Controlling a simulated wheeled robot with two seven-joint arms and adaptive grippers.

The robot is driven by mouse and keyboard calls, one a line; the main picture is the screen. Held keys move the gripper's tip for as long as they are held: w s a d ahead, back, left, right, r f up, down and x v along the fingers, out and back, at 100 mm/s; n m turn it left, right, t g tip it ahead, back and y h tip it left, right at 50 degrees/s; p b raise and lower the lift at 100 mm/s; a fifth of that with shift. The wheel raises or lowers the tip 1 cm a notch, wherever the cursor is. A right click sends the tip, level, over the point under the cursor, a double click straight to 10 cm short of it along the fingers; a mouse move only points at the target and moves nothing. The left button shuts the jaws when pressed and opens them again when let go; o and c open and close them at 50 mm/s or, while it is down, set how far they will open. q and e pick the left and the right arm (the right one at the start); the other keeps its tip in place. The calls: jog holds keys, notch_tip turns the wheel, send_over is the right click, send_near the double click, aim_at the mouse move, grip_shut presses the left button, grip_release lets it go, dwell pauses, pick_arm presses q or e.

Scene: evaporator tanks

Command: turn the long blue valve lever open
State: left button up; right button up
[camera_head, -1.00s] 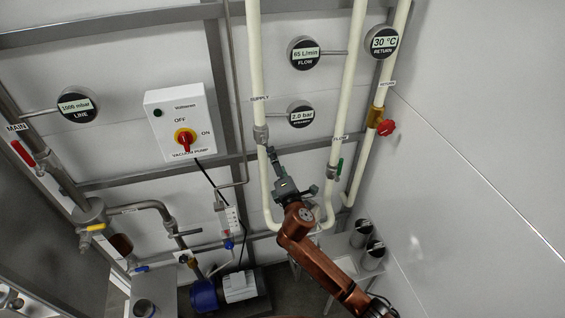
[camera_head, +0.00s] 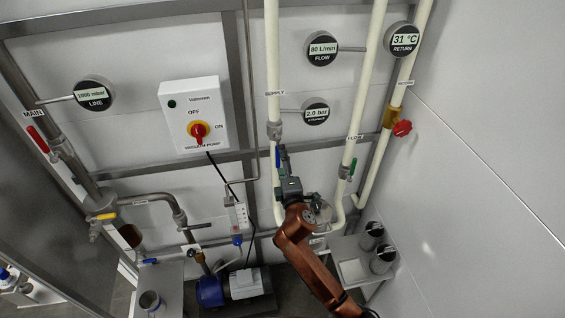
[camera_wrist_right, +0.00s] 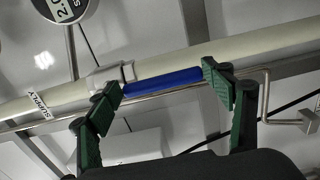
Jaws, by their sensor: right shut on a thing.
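The long blue valve lever (camera_head: 278,157) sits below the grey valve body (camera_head: 274,131) on the cream SUPPLY pipe and runs roughly along the pipe. In the right wrist view the lever (camera_wrist_right: 163,81) spans between the two green fingers, one at each end of its visible part. My right gripper (camera_head: 284,154) is at the lever, its arm reaching up from below; in the wrist view the gripper (camera_wrist_right: 165,90) is shut on the lever. The fingers hide the lever's ends. My left gripper is not in view.
The FLOW pipe (camera_head: 361,110) with a green-handled valve stands right of my right gripper. The RETURN pipe (camera_head: 407,80) carries a red knob (camera_head: 402,128). The vacuum pump switch box (camera_head: 195,115) is to the left. The FLOW gauge (camera_head: 322,48) reads 80 L/min.

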jog(key=shift+r, duration=0.4)
jog(key=o, duration=1.7)
jog(key=shift+w+a+f, duration=0.15)
jog(key=shift+w+f, duration=0.05)
jog(key=shift+f, duration=0.05)
jog(key=shift+s, duration=0.1)
jog(key=s, duration=0.4)
jog(key=s+d, duration=0.1)
jog(key=s, duration=0.7)
jog(key=shift+d, duration=0.35)
